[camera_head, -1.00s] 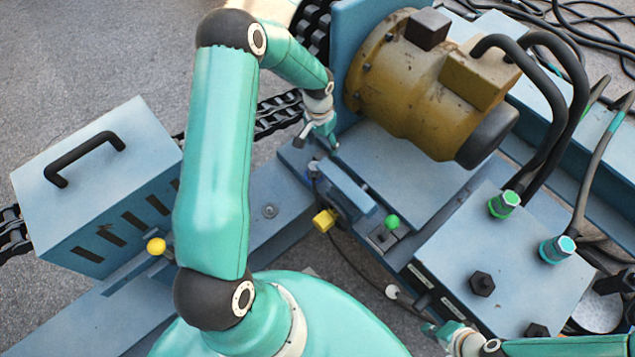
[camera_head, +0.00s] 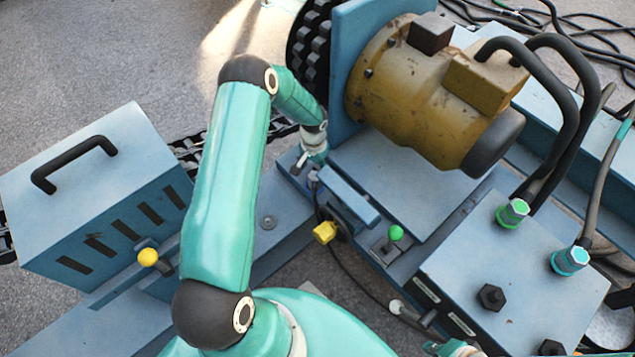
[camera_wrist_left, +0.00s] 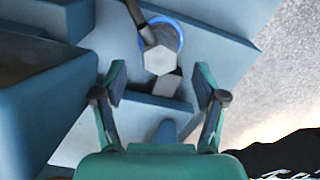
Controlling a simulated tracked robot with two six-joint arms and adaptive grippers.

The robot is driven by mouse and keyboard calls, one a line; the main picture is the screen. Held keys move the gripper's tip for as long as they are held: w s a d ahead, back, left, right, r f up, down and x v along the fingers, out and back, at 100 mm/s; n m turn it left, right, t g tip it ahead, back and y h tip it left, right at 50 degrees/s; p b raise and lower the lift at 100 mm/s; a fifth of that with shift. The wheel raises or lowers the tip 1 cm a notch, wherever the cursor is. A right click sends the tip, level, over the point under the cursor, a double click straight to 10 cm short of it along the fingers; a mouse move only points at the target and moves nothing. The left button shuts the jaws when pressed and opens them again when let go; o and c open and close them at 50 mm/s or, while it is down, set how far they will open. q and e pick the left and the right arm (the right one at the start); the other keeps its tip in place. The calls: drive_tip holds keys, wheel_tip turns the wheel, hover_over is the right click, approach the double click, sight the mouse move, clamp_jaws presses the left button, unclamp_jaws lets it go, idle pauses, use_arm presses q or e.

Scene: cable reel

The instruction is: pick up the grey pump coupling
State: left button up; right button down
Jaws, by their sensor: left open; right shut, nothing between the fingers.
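The grey pump coupling (camera_wrist_left: 158,58) appears as a hexagonal grey end in a blue ring in the left wrist view, with a dark cable or lever at its upper left. It looks small in the head view (camera_head: 313,178), just below my left gripper (camera_head: 306,166). In the left wrist view my left gripper (camera_wrist_left: 160,82) is open, its two fingers apart on either side of the line to the coupling. Nothing is between them. My right gripper (camera_head: 440,348) shows only partly at the bottom edge of the head view; it is shut and empty.
A yellow-brown motor (camera_head: 415,95) stands behind on the blue frame. A blue box with a black handle (camera_head: 75,163) is at left.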

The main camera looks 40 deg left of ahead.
use_arm(q)
wheel_tip(320, 180, down, 5)
drive_tip(key=shift+f+b, duration=0.1)
drive_tip(key=shift+b, duration=0.5)
clamp_jaws()
drive_tip(key=shift+r, duration=0.2)
wheel_tip(320, 180, up, 20)
drive_tip(key=p, duration=0.4)
wheel_tip(320, 180, up, 5)
drive_tip(key=p, duration=0.3)
hover_over(314, 176)
drive_tip(key=shift+w, duration=0.1)
